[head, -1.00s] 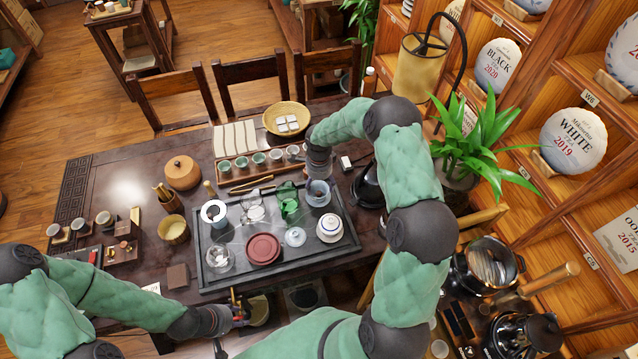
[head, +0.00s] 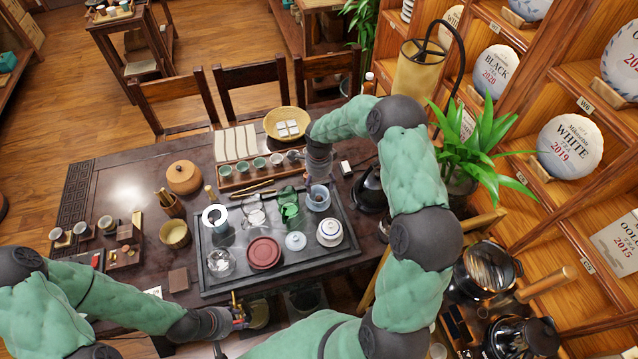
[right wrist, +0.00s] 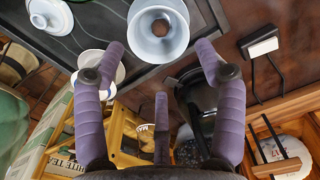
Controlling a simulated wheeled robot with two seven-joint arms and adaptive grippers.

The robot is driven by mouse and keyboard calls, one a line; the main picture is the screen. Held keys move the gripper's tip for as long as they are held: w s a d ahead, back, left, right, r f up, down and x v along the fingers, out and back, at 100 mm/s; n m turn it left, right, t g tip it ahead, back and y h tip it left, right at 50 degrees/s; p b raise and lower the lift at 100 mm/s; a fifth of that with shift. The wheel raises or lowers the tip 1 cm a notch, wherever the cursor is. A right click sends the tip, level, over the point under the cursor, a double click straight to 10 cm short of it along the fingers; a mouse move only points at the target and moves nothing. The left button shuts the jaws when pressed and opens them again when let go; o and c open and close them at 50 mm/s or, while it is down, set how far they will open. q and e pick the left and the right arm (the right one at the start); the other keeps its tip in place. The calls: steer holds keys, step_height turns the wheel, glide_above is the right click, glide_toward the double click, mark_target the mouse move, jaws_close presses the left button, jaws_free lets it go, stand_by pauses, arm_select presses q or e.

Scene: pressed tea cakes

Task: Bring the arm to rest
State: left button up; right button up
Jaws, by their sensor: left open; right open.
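My left gripper (head: 238,318) is low at the table's front edge, by a bowl below it; it is small and partly hidden in the head view. My right gripper (head: 319,178) is above the tea tray, over a pale glass cup (head: 318,199). In the right wrist view the purple fingers of my right gripper (right wrist: 160,48) are spread apart with nothing between them. A pale, flared cup (right wrist: 157,32) shows beyond the fingertips there, apart from them.
A black kettle (head: 369,189), a plant (head: 480,150) and shelves stand to the right.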

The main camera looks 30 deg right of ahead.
step_height(320, 180, up, 3)
steer(key=shift+f+p, duration=0.1)
steer(key=shift+p, duration=0.35)
stand_by(0.4)
